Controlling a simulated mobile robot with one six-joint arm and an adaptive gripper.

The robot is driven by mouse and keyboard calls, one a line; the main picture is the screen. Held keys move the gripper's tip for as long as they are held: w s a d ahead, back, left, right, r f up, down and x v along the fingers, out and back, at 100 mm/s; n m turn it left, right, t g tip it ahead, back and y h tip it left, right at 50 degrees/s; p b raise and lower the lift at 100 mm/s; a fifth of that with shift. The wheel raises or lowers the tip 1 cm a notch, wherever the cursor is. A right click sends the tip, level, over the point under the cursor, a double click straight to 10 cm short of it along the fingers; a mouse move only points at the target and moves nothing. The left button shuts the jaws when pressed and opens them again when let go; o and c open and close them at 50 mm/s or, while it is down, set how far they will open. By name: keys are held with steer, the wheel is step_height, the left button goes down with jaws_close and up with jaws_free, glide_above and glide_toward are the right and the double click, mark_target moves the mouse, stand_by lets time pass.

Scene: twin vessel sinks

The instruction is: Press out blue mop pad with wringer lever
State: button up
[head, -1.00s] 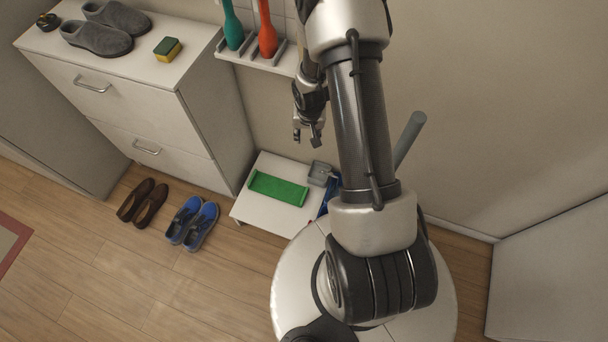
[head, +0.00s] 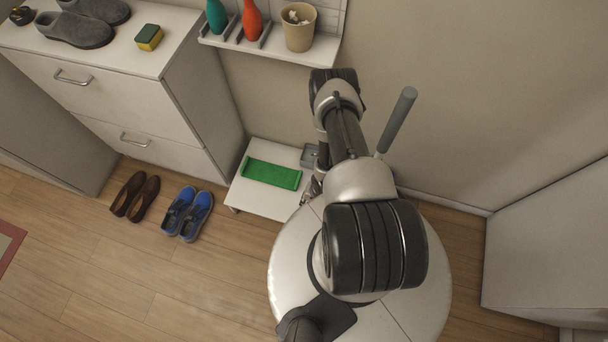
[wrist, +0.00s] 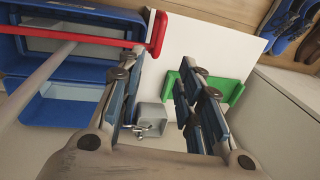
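A blue wringer bucket (wrist: 75,72) with a red bar (wrist: 157,33) along its edge fills the upper left of the wrist view. A grey rod (wrist: 45,62) crosses it. In the head view a thick grey lever handle (head: 398,120) stands tilted behind my arm, and the bucket is hidden there. I cannot make out the blue mop pad for certain. My gripper (wrist: 162,62) is open with nothing between its fingers, beside the bucket and above the white low stand. In the head view my gripper (head: 312,188) is partly hidden by my arm, at the stand's right edge.
The white low stand (head: 248,200) carries a green tray (head: 272,174) and a small grey box (head: 310,155). Blue shoes (head: 188,213) and brown shoes (head: 135,196) lie on the floor. A wall shelf (head: 325,48) with a beige cup (head: 298,27) is above. The right wall is bare.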

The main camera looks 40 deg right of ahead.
steer(key=f+b, duration=0.2)
steer(key=f, duration=0.3)
steer(key=w+a+f+b, duration=0.1)
steer(key=f+b, duration=0.1)
steer(key=f, duration=0.2)
steer(key=w+f+b, duration=0.1)
steer(key=f+b, duration=0.1)
steer(key=f, duration=0.3)
steer(key=shift+a+f, duration=0.3)
steer(key=shift+f, duration=0.05)
steer(key=shift+c, duration=0.3)
jaws_close()
steer(key=shift+r, duration=0.1)
